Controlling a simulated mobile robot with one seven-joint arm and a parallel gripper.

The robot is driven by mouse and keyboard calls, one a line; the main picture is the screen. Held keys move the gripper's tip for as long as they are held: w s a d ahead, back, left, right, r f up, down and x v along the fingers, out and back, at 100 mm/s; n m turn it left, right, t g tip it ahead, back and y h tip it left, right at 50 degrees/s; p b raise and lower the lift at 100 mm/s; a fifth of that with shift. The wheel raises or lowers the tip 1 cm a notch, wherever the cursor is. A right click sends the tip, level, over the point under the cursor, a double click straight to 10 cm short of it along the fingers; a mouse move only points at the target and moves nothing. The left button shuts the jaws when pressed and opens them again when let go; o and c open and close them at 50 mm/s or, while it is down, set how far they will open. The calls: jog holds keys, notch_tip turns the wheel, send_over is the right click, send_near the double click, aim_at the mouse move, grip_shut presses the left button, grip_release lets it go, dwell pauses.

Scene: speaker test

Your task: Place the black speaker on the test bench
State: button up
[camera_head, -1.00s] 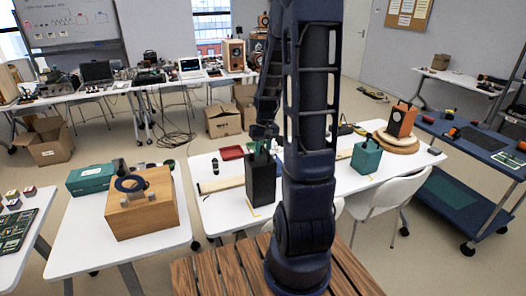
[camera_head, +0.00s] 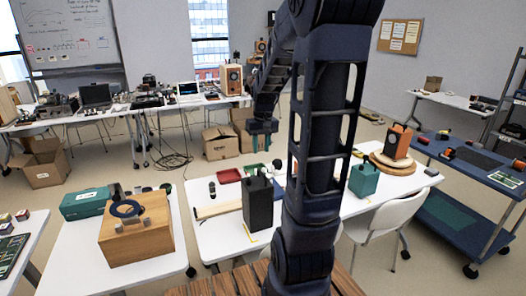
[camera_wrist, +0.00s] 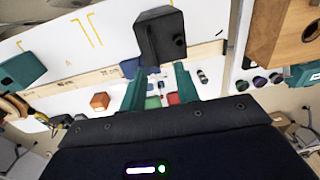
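The black speaker (camera_head: 258,207) stands upright on the middle white table (camera_head: 222,240), with a handle-like piece on its top. In the wrist view the speaker (camera_wrist: 160,38) lies beyond my fingertips, and nothing touches it. My gripper (camera_head: 262,128) hangs above and behind the speaker in the head view. In the wrist view its two teal fingers (camera_wrist: 160,84) are apart, with no held object between them. My arm hides part of the middle table. No label shows which table is the test bench.
A teal speaker (camera_head: 363,181) and an orange speaker (camera_head: 397,142) on a round wooden base stand to the right. A wooden speaker (camera_head: 137,228) with a blue ring stands on the left table. A white chair (camera_head: 388,222) and blue cart (camera_head: 465,165) are at right. Yellow tape marks (camera_wrist: 88,28) show on the tabletop.

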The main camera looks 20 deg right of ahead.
jog(key=s+a+r+t, duration=0.2)
jog(key=s+a+r, duration=0.1)
jog(key=s, duration=0.5)
jog(key=s+a+r+t, duration=0.2)
jog(key=s+r, duration=0.3)
jog(key=s, duration=0.4)
jog(key=shift+s+a+h, duration=0.3)
jog(key=shift+a, duration=0.25)
